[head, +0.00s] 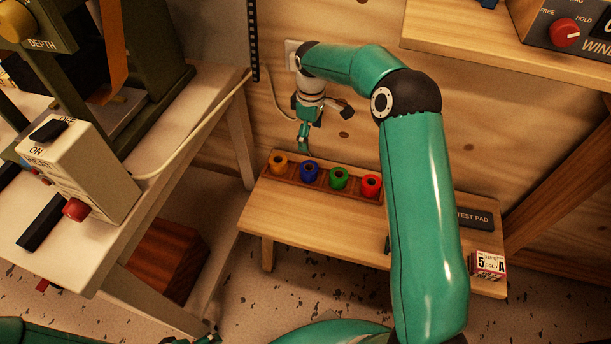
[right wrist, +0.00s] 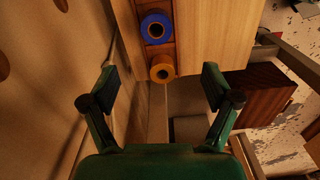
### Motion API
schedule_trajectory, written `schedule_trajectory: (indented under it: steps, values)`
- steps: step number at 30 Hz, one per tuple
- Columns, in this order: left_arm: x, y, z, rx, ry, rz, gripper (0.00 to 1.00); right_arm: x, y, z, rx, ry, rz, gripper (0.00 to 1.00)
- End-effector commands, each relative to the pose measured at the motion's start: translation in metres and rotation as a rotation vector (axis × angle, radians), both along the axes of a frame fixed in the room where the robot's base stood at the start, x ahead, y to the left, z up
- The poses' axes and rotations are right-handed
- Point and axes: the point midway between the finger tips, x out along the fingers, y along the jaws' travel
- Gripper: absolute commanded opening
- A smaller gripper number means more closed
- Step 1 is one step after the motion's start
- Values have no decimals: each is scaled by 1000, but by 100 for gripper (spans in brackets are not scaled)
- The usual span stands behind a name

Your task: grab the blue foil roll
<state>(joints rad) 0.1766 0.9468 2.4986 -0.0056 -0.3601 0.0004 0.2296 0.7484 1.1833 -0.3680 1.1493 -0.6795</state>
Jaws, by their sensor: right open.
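The blue foil roll (head: 309,171) stands upright in a wooden rack (head: 325,190) on a low bench, between an orange roll (head: 279,163) and a green roll (head: 338,178). My right gripper (head: 323,128) is open and empty, above and behind the rack near the wall. In the right wrist view, the blue roll (right wrist: 155,28) is at the top, beyond the open fingers (right wrist: 161,85); the orange roll (right wrist: 162,68) appears between the fingertips, farther away. A small part of my left gripper (head: 205,339) shows at the bottom edge; its jaws are unclear.
A red roll (head: 370,186) stands at the rack's right end, partly beside my right arm. A test pad (head: 474,218) and a small labelled box (head: 488,265) sit on the bench's right side. A machine table (head: 125,215) stands left.

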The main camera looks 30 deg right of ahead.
Motion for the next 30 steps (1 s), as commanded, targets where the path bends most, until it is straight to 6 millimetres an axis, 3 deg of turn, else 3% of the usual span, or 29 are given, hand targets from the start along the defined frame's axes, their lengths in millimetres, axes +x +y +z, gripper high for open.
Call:
schedule_trajectory:
  steps: [5,16,30]
  values:
    - [0,0,-7,0,0,0,83,4,4,-19,-6,8,20,88]
    - [0,0,-21,0,0,0,83,9,10,-96,-4,8,30,88]
    - [0,0,-30,0,0,0,83,11,7,-136,-5,6,30,88]
